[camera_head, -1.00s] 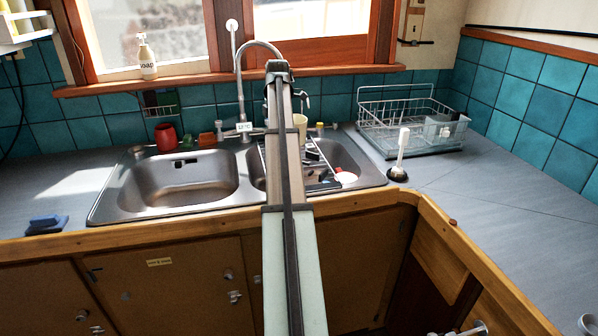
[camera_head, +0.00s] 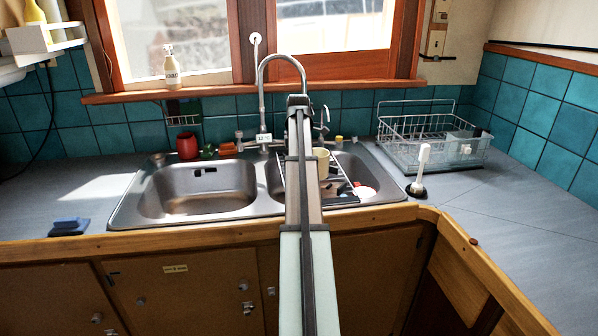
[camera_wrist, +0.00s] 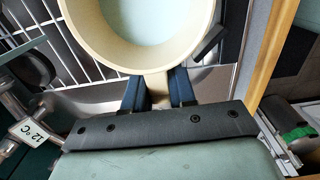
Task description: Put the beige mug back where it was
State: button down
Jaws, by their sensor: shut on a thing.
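The beige mug (camera_wrist: 172,68) fills the upper part of the wrist view, with its open rim facing the camera and its inside looking empty. My gripper (camera_wrist: 158,92) is shut on the mug's handle, one dark finger on each side. In the head view, the mug (camera_head: 322,161) shows just right of my arm, over the right part of the sink. My arm hides its left side and the gripper there. A wire rack (camera_wrist: 52,42) lies below the mug; I cannot tell whether they touch.
The tall curved tap (camera_head: 262,95) stands close behind my arm. A red-and-white item (camera_head: 364,191) lies in the right basin. A brush (camera_head: 421,170) and a dish rack (camera_head: 432,147) stand to the right. The left basin (camera_head: 200,190) is empty.

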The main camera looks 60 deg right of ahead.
jog(key=shift+f, duration=1.65)
jog(key=shift+f, duration=0.1)
jog(key=c, duration=0.9)
grip_release()
notch_tip(320, 180, up, 12)
jog(key=shift+r, duration=0.15)
